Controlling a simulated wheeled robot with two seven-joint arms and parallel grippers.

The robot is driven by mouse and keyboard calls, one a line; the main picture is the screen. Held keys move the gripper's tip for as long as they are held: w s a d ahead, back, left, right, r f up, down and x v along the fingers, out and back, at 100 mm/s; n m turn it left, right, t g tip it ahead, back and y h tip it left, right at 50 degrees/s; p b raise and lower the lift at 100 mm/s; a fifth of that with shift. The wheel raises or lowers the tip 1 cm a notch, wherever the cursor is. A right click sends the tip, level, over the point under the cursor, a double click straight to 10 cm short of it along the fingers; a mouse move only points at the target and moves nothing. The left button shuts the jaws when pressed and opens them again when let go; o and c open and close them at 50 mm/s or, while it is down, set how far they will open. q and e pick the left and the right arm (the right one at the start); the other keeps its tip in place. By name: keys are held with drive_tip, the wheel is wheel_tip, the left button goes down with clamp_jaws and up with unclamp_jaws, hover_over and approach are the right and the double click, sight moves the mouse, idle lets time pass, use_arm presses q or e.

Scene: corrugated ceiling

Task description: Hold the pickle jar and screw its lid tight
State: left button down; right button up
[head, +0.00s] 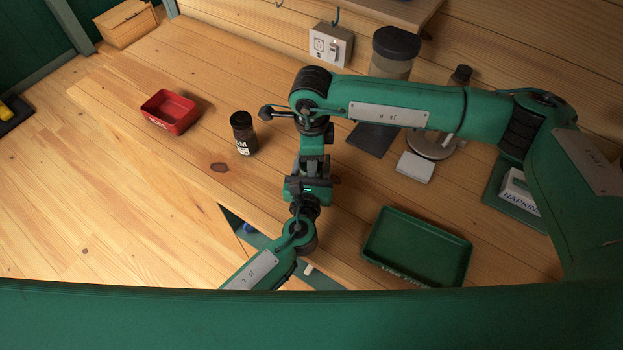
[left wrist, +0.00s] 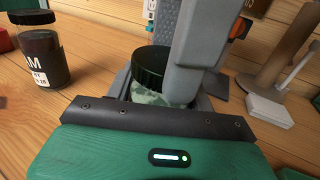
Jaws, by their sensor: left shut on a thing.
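The pickle jar, pale green glass (left wrist: 155,97) with a black ribbed lid (left wrist: 150,68), stands upright in the left wrist view. The lid sits on the jar's top; how tightly cannot be seen. My left gripper (left wrist: 160,92) is shut around the jar's body. In the head view the jar is hidden behind my arms. My right gripper (head: 313,165) points down there, over the left one. In the left wrist view a thick grey finger of it (left wrist: 196,60) covers the right side of the lid. Whether its fingers are closed on the lid is hidden.
A dark jam jar (head: 243,135) stands left of my grippers, beyond it a red tray (head: 170,115). A green tray (head: 372,258) lies at front right. A white block (head: 414,167), a stand (head: 430,147), a black-lidded canister (head: 393,65) and a napkin box (head: 518,190) stand right.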

drive_tip(key=shift+m, duration=1)
drive_tip(key=o, duration=1.1)
drive_tip(key=shift+r, duration=2.25)
drive_tip(key=shift+c, duration=0.5)
drive_tip(key=n, duration=0.2)
drive_tip(key=r+n, duration=0.1)
drive_tip(key=n, duration=0.2)
drive_tip(key=shift+r+n, duration=0.35)
drive_tip(key=shift+n, duration=0.05)
drive_tip(key=n, duration=0.2)
drive_tip(key=r+n, duration=0.1)
drive_tip(key=n, duration=0.4)
drive_tip(key=shift+r, duration=0.4)
